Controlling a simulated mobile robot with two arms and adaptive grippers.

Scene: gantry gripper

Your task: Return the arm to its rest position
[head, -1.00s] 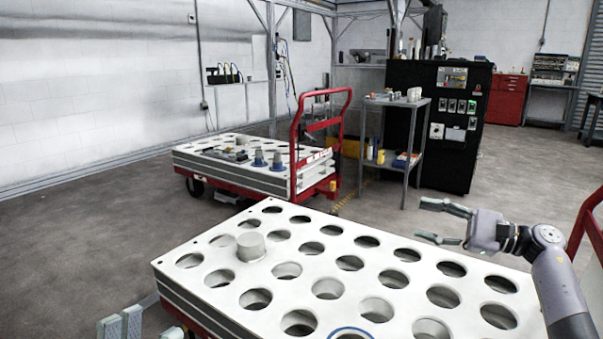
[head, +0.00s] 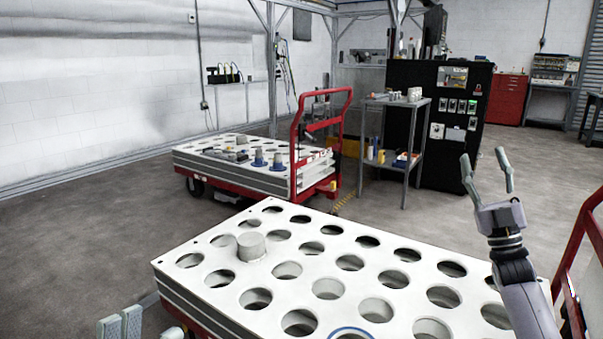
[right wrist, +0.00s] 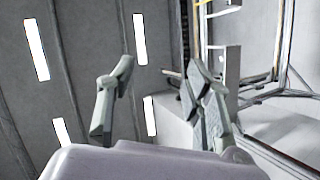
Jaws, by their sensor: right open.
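My right gripper (head: 487,174) is open and empty in the head view, raised above the right side of the near cart with its fingers pointing up. In the right wrist view its two fingers (right wrist: 160,100) stand apart with nothing between them. My left gripper (head: 122,325) shows only in part at the bottom left of the head view, by the near cart's left corner. Two grey finger pads are visible close together; the rest is cut off by the frame.
The near cart (head: 215,300) has a white top with many round holes and a grey cylinder (head: 251,246). A red handle (head: 575,235) rises at right, close to my right arm. Behind are a second cart (head: 200,160), a shelf stand (head: 395,101) and a black cabinet (head: 440,150).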

